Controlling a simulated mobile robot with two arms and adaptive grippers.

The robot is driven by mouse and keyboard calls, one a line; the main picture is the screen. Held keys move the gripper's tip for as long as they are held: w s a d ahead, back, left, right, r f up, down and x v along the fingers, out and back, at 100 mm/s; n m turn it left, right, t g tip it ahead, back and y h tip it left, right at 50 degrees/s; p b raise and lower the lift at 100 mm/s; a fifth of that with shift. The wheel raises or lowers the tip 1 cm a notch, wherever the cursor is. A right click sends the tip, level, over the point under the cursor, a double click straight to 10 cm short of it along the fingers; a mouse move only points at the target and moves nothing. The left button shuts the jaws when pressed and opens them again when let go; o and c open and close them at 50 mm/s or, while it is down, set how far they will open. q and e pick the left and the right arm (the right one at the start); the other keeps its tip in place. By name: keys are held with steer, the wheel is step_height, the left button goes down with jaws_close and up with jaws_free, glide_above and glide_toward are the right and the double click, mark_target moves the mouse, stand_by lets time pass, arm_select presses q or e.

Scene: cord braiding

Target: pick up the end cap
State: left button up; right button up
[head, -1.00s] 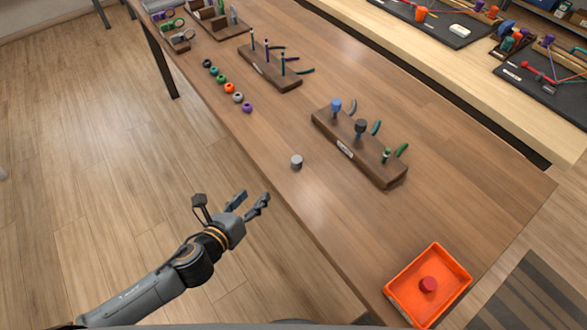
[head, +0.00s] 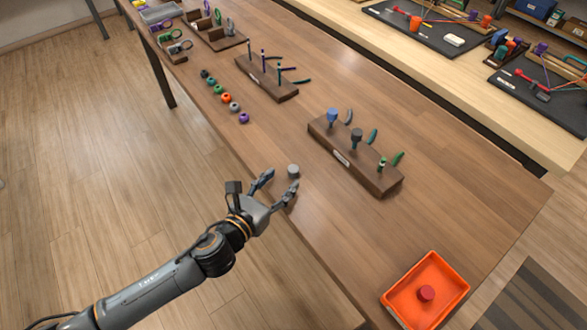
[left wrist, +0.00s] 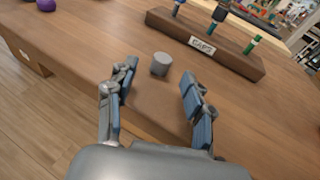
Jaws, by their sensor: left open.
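The end cap is a small grey cylinder (head: 293,170) standing on the wooden table near its front edge. In the left wrist view the grey end cap (left wrist: 161,64) is ahead of the fingertips, between their lines and nearer the left finger. My left gripper (head: 281,182) is open and empty, with its fingers pointing at the end cap and a small gap left between them. It also shows in the left wrist view (left wrist: 158,88), with both fingers spread. My right gripper is not in view.
A labelled wooden rack (head: 345,168) with upright tools stands behind the end cap. A row of coloured beads (head: 226,98) and a second rack (head: 266,78) are farther left. The table (head: 330,235) between end cap and tray is clear.

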mark_target(290, 173)
arm_select(q)
steer(key=x, duration=0.6)
steer(key=shift+d+f, duration=0.2)
steer(key=shift+d, duration=0.1)
steer(key=shift+c, duration=0.4)
steer(key=c, duration=0.8)
